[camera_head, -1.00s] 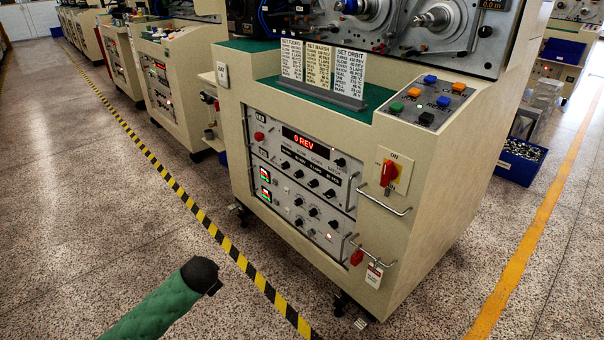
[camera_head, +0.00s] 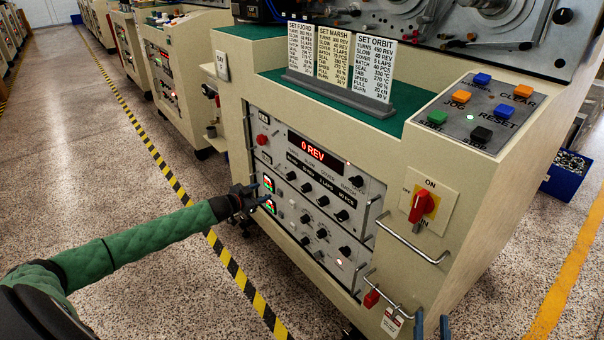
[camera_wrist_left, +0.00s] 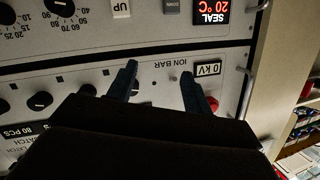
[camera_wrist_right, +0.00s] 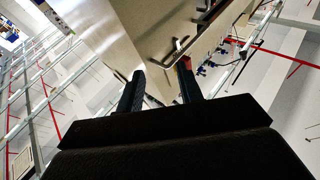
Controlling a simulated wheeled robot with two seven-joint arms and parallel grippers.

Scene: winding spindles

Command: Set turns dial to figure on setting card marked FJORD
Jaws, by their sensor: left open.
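The setting card marked FJORD (camera_head: 300,48) stands leftmost of three cards on the cabinet top; its turns figure is too small to read surely. The red display (camera_head: 319,152) on the front panel reads 0 REV. Below it is a slanting row of black knobs; the leftmost seems to be the turns dial (camera_head: 291,176), its label hardly legible. My left gripper (camera_head: 268,198) is open and empty, left of and below that knob. The left wrist view shows its fingers (camera_wrist_left: 162,85) before panel knobs and an ION BAR label. My right gripper (camera_head: 432,322) is open and empty at the bottom edge.
Two metal handles (camera_head: 415,243) stick out of the cabinet front, near a red rotary switch (camera_head: 423,206). Coloured buttons (camera_head: 482,79) sit on the sloped top panel. A blue bin (camera_head: 565,174) stands on the floor at right.

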